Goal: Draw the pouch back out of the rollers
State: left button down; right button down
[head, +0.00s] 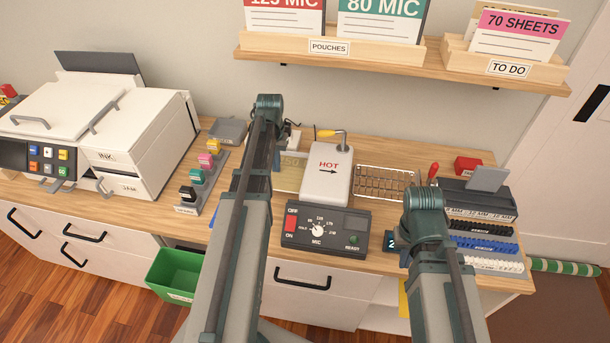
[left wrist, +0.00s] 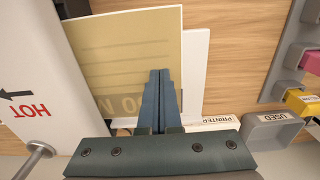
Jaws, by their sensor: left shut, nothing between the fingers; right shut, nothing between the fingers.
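The pouch (head: 290,172) is a flat, tan, see-through sheet left of the white laminator (head: 328,170) marked HOT. In the left wrist view the pouch (left wrist: 120,45) lies over a white board, and its left edge meets the laminator (left wrist: 32,95); whether it is inside the rollers is hidden. My left gripper (left wrist: 160,72) is shut and empty, its fingertips over the pouch's printed face; I cannot tell whether they touch it. In the head view my left arm covers part of the pouch. My right arm stands right of the laminator, its gripper hidden.
A control box (head: 325,230) with a dial sits in front of the laminator. A wire rack (head: 385,182) lies to its right. Several coloured pieces stand on a strip (head: 203,172) to the left. A grey USED bin (left wrist: 272,132) is near the pouch.

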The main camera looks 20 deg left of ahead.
pick_arm(q)
jog(key=shift+s+a, duration=0.15)
jog(key=shift+a, duration=0.6)
jog(key=shift+a, duration=0.35)
jog(key=shift+s+a, duration=0.15)
jog(key=shift+a, duration=0.2)
jog(key=shift+s+a, duration=0.1)
jog(key=shift+a, duration=0.25)
jog(key=shift+s+a, duration=0.15)
jog(key=shift+a, duration=0.55)
jog(key=shift+a, duration=0.3)
jog(key=shift+s+a, duration=0.15)
jog(key=shift+a, duration=0.2)
